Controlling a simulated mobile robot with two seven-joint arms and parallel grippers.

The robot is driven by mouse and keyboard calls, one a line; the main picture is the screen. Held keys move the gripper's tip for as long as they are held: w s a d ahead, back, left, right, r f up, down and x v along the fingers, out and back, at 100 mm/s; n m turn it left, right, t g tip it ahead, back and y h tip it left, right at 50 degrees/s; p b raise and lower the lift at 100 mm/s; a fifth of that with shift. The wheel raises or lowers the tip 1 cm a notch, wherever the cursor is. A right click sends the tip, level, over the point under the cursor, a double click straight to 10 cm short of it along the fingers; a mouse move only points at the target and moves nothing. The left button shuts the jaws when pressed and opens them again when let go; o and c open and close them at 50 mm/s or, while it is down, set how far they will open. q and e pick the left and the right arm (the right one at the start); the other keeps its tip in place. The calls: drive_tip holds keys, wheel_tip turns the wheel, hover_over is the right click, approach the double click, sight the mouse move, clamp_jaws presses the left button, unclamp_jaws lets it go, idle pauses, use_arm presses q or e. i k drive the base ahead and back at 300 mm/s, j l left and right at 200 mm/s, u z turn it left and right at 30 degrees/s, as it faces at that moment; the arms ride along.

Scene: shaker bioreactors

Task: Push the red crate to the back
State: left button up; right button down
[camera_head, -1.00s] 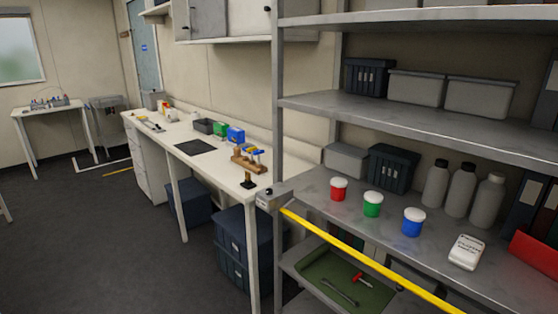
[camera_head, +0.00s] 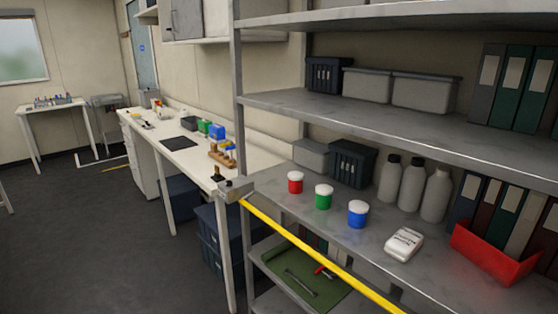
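The red crate (camera_head: 492,262) is an open bin at the right of the middle shelf (camera_head: 330,240), near its front edge. Dark and coloured binders (camera_head: 500,212) stand upright behind it; I cannot tell whether the crate touches them. Neither of my grippers shows in the head view.
A yellow bar (camera_head: 310,252) runs along the shelf's front. A white packet (camera_head: 403,244) lies left of the crate. Red (camera_head: 295,184), green (camera_head: 324,199) and blue (camera_head: 358,216) white-lidded jars stand further left, grey bottles (camera_head: 411,186) behind. Open floor (camera_head: 90,230) is at left.

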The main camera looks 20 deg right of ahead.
sight(507, 271)
drive_tip(key=k+l, duration=0.2)
drive_tip(key=l, duration=0.2)
drive_tip(key=k+l, duration=0.2)
drive_tip(key=l, duration=0.15)
drive_tip(key=k+l, duration=0.15)
drive_tip(key=l, duration=0.25)
drive_tip(key=k+l, duration=0.2)
drive_tip(key=l, duration=0.2)
